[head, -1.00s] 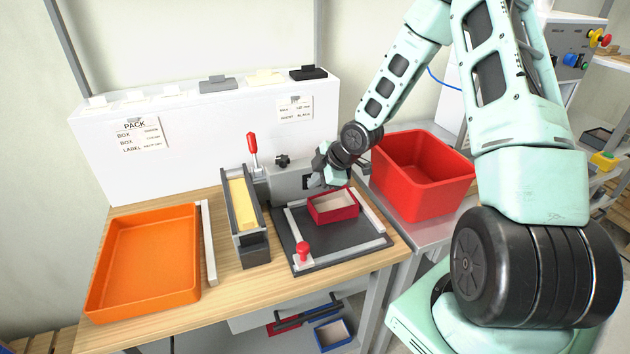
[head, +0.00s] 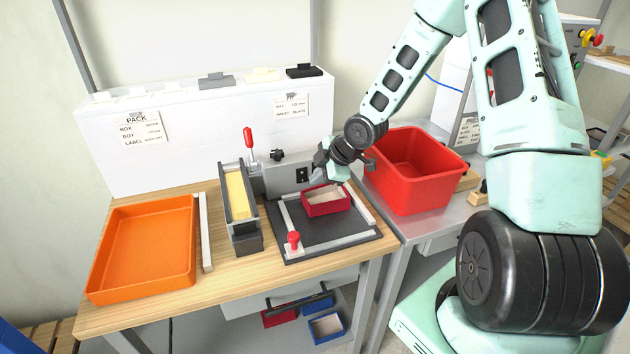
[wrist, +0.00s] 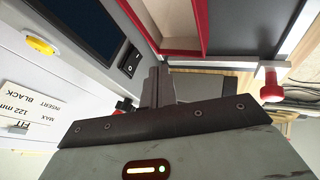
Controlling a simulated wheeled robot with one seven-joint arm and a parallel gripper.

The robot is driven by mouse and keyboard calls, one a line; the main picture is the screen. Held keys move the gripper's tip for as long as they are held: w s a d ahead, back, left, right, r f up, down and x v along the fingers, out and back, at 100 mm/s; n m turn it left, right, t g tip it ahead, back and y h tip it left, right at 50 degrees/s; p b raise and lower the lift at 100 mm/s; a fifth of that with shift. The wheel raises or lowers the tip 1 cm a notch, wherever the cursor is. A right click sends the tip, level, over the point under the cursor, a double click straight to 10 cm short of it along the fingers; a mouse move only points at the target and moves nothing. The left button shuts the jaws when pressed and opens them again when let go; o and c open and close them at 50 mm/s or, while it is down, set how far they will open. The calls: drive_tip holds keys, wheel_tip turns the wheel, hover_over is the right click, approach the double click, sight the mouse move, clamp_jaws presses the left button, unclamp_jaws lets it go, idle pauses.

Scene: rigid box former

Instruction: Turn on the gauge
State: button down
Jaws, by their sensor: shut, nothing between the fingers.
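The gauge (head: 285,181) is a grey box at the back of the bench, behind the black fixture plate. Its front carries a black switch (head: 302,174). My gripper (head: 318,171) is just right of the switch in the head view. Its fingers (wrist: 157,84) are closed together and empty, close to the switch with a small apparent gap. I cannot tell whether they touch the gauge's face.
A small red box (head: 325,208) lies on the black plate (head: 330,233) below my gripper, with a red knob (head: 293,240) at the front. A large red bin (head: 412,180) stands to the right. A red-handled lever (head: 248,141) and an orange tray (head: 145,250) are left.

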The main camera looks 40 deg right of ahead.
drive_tip(key=p+v, duration=0.2)
drive_tip(key=v, duration=0.5)
drive_tip(key=shift+s+r, duration=0.25)
drive_tip(key=shift+s, duration=0.05)
drive_tip(key=shift+f, duration=0.15)
